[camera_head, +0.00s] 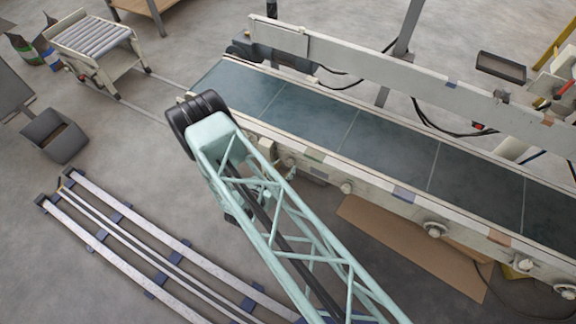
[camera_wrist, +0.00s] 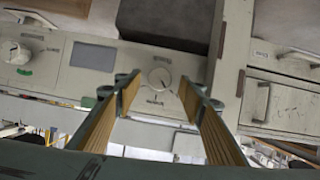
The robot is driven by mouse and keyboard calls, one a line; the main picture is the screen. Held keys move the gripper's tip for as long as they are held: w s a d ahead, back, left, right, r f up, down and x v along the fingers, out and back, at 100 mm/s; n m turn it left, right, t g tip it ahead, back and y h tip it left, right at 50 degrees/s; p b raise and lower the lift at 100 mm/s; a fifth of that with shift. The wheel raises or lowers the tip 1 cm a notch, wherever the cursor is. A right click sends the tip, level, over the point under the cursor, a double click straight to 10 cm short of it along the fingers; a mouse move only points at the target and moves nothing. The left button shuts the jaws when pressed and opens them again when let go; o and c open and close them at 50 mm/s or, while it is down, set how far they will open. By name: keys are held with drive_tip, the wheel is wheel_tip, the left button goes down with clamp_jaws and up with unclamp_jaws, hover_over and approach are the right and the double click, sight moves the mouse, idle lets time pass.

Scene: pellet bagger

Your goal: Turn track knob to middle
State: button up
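In the wrist view a small round pale knob (camera_wrist: 160,77) with scale marks sits on a light grey control panel (camera_wrist: 128,66). A larger white knob (camera_wrist: 18,53) with a green label below it is on the panel's left part. The labels are too small to read, so I cannot tell which one is the track knob. My gripper (camera_wrist: 158,90) is open and empty, its two ribbed yellow-brown fingers pointing toward the panel. The small knob appears between the fingertips, apart from both. Its pointer direction is unclear. The head view does not show the knobs or fingers clearly.
A grey screen (camera_wrist: 93,56) lies left of the small knob. An upright grey post or edge (camera_wrist: 230,60) stands close to the right finger, with a handled cabinet (camera_wrist: 280,95) beyond. In the head view a long conveyor (camera_head: 390,150) runs behind my arm; rails (camera_head: 130,240) lie on the floor.

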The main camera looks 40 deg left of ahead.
sight(288, 164)
drive_tip(key=shift+b+x, duration=0.35)
drive_tip(key=shift+x, duration=1.5)
drive_tip(key=shift+c, duration=0.5)
drive_tip(key=c, duration=0.8)
